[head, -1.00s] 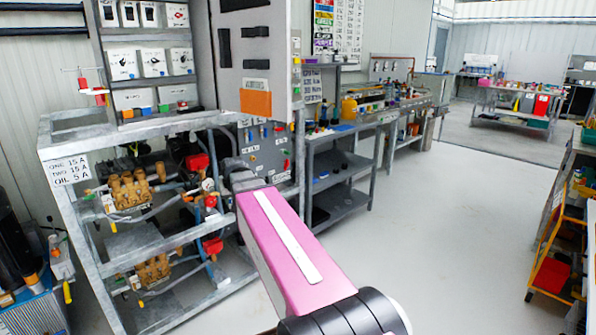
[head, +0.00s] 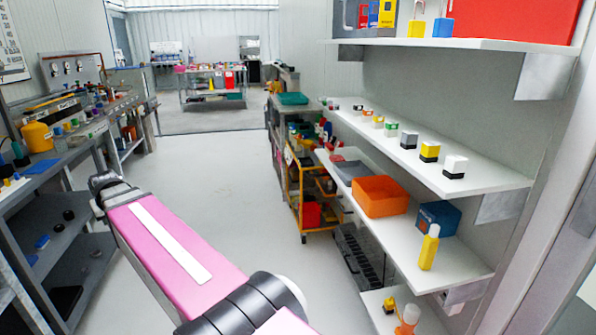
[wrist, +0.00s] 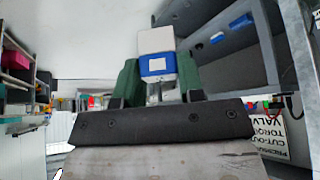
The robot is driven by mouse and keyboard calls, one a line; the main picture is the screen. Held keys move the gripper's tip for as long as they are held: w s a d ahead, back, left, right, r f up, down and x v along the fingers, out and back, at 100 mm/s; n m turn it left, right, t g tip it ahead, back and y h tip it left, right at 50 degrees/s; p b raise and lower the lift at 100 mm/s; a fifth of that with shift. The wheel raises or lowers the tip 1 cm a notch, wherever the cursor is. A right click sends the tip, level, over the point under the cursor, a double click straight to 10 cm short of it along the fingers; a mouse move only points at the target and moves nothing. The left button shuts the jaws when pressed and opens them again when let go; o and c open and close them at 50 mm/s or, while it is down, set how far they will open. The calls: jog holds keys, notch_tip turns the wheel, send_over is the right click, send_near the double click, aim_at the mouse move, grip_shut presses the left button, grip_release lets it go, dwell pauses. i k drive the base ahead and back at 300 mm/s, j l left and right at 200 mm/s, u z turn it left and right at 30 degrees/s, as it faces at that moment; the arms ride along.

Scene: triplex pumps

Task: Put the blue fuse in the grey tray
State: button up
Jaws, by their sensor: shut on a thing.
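My gripper (wrist: 158,76) shows in the wrist view with its two green fingers shut on a small block with a white top and a blue band, the blue fuse (wrist: 157,65). The fuse sits between the fingers, clear of any surface that I can make out. In the head view my pink arm reaches forward at the lower left, and the gripper itself is hidden. A flat grey tray-like thing (head: 352,170) lies on the middle shelf at the right, beside an orange bin; its inside is hard to see.
White shelves on the right hold an orange bin (head: 379,196), a blue box (head: 438,217), a yellow bottle (head: 429,247) and a row of small blocks. An orange trolley (head: 300,190) stands beyond. A grey workbench (head: 75,150) is at left. The middle floor is clear.

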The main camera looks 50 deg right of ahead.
aim_at(354, 173)
jog(key=i+l+z, duration=0.15)
jog(key=i+z, duration=0.25)
jog(key=i+l+z, duration=0.1)
jog(key=z, duration=0.3)
jog(key=i+j+z, duration=0.1)
jog(key=i+z, duration=0.25)
jog(key=i+j+z, duration=0.1)
jog(key=i+z, duration=0.3)
jog(key=j+z, duration=0.25)
jog(key=z, duration=0.25)
jog(key=k+j+z, duration=0.15)
jog(key=z, duration=0.35)
jog(key=k+j+z, duration=0.15)
jog(key=z, duration=0.35)
